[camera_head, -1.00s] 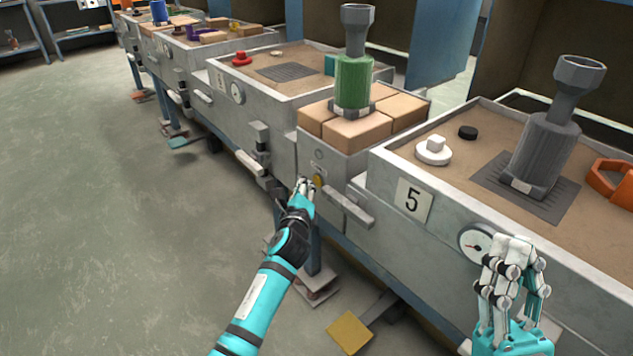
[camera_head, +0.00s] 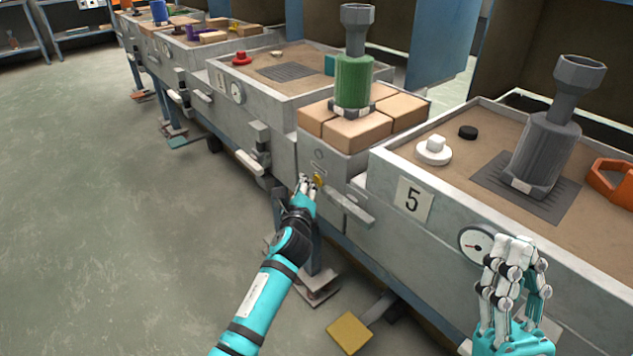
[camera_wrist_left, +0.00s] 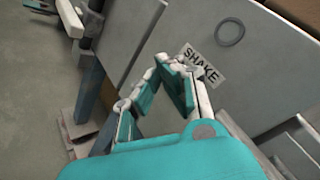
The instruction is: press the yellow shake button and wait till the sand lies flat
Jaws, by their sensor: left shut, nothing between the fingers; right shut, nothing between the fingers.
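The yellow shake button (camera_head: 319,180) is on the front of the grey cabinet, below the tan blocks. My left gripper (camera_head: 306,184) is shut and empty, with its fingertips close beside the button; I cannot tell whether they touch. In the left wrist view my left gripper (camera_wrist_left: 172,62) is in front of the white SHAKE label (camera_wrist_left: 203,66), and the button is hidden there. My right gripper (camera_head: 516,245) is shut and empty, in front of the bin marked 5. Sand (camera_head: 400,168) lies in bin 5; flatness of any sand under the tan blocks cannot be seen.
A grey cylinder (camera_head: 545,150) stands on a grate in bin 5. A gauge (camera_head: 475,243) is near my right gripper. A yellow pedal (camera_head: 350,333) is below. The floor at left is clear.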

